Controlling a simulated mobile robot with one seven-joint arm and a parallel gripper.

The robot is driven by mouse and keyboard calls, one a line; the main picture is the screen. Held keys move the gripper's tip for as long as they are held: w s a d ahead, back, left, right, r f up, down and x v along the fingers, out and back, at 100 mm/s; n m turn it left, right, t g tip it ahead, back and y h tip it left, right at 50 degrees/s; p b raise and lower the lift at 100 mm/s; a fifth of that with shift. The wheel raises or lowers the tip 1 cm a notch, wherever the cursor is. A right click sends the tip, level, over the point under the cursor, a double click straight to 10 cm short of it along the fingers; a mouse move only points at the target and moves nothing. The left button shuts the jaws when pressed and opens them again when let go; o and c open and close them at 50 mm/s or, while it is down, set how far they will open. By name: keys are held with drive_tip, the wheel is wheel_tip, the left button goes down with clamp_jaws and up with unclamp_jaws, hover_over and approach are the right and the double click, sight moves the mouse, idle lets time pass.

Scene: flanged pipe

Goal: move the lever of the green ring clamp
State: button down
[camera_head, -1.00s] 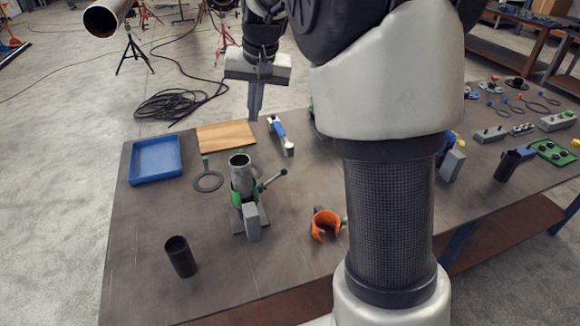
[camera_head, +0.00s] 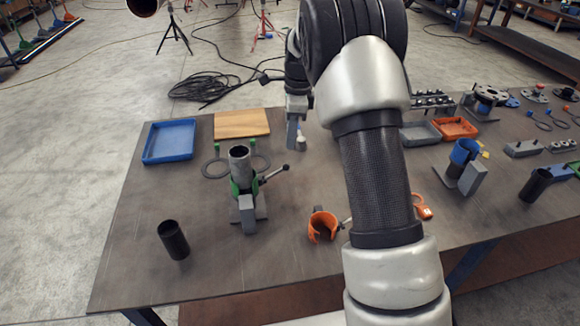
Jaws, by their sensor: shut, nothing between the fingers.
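The green ring clamp (camera_head: 235,188) sits around a short upright grey pipe (camera_head: 240,163) on a grey stand (camera_head: 248,214), left of the table's middle. Its lever (camera_head: 273,174) sticks out to the right and slightly back, ending in a black knob (camera_head: 285,168). My gripper (camera_head: 292,145) points down behind the lever knob, slightly to its right in the picture, apart from it. Its fingers are together and empty. My arm hides part of the table to the right of it.
A blue tray (camera_head: 150,158) and a wooden board (camera_head: 240,123) lie at the back left. A black cup (camera_head: 173,240) stands front left, and an orange clamp (camera_head: 323,227) front right of the stand. A blue clamp (camera_head: 465,152) stands farther right.

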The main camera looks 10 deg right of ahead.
sight(287, 165)
drive_tip(key=f+b, duration=0.6)
drive_tip(key=f, duration=0.1)
drive_tip(key=shift+a, duration=0.4)
idle(0.3)
